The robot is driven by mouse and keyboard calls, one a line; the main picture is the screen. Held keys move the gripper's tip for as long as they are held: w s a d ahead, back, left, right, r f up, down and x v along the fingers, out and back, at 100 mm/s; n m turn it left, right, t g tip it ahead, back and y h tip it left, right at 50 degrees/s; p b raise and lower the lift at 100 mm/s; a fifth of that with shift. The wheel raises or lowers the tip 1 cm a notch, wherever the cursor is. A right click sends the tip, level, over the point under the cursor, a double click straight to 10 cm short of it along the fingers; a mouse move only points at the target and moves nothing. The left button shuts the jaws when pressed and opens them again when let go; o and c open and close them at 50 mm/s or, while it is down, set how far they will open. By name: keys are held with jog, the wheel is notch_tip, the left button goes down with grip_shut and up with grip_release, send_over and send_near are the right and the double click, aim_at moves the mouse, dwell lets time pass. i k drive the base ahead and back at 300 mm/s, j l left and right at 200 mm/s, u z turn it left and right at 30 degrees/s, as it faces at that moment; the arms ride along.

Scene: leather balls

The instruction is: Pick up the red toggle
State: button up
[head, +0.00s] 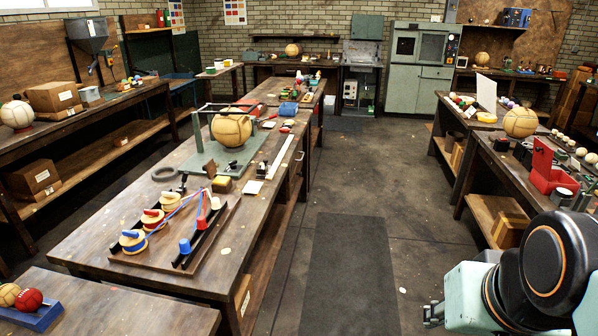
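Several round spools with coloured tops stand on a dark board (140,258) on the long table at left. One spool has a small red lever-like piece (152,213) on top, which may be the red toggle. The picture is too small to tell which is the toggle. My arm is at the lower right, across the aisle from the board. A small dark end (432,314) on it may be my gripper; its fingers are not clear.
A blue tray (35,314) with balls is at lower left. The aisle floor with a dark mat (347,275) is clear.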

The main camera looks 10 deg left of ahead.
aim_at(202, 225)
jog(key=i+u, duration=0.25)
jog(key=i, duration=0.3)
jog(key=i+l+u, duration=0.2)
jog(key=i, duration=0.3)
jog(key=i+u, duration=0.2)
jog(key=u, duration=0.2)
jog(key=i+u, duration=0.2)
jog(key=u, duration=0.15)
jog(key=i+u, duration=0.2)
jog(key=u, duration=0.2)
